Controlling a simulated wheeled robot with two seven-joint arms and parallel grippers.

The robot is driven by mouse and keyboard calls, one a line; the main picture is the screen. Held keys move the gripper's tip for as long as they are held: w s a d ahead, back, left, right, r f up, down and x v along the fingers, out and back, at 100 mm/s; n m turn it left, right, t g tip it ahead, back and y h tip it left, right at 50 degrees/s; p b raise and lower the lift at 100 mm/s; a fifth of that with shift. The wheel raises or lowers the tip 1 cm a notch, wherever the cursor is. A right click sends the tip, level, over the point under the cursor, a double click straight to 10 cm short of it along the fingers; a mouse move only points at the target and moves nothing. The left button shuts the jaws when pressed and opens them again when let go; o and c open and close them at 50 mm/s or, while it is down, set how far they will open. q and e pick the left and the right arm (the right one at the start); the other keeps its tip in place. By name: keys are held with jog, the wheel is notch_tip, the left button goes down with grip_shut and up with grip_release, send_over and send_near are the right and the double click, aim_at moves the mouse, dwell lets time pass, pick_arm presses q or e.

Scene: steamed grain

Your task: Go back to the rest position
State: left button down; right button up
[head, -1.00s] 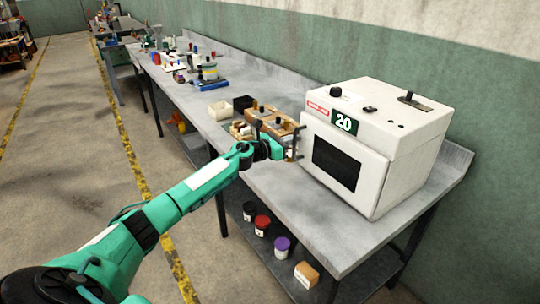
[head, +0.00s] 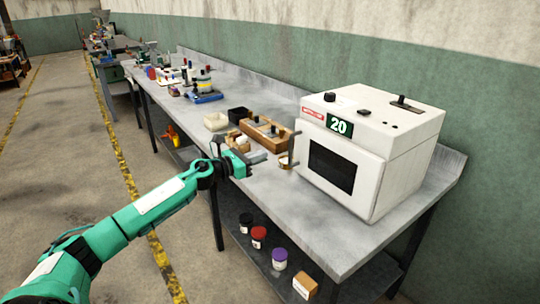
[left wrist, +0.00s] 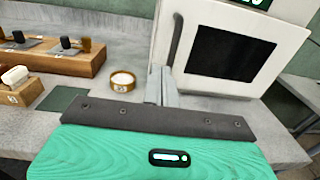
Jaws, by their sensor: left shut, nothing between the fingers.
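My left gripper (head: 258,158) is shut and empty, at the near edge of the workbench (head: 335,235) in the head view. In the left wrist view its narrow fingers (left wrist: 162,86) are together, in front of the white steamer oven. The white oven (head: 375,145) has its door closed, with a dark window and the number 20 on its front. A small round container with pale contents (left wrist: 122,81) stands on the bench left of the fingers, apart from them. My right gripper is in neither view.
A wooden tray (head: 268,132) with dark-handled tools stands left of the oven. Several jars (head: 258,236) and a small box (head: 305,285) sit on the lower shelf. The floor left of the bench (head: 60,190) is open.

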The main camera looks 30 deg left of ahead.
pick_arm(q)
jog(key=shift+v, duration=1)
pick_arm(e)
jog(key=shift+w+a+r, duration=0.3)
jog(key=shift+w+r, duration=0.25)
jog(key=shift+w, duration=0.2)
pick_arm(q)
jog(key=shift+d+f, duration=0.1)
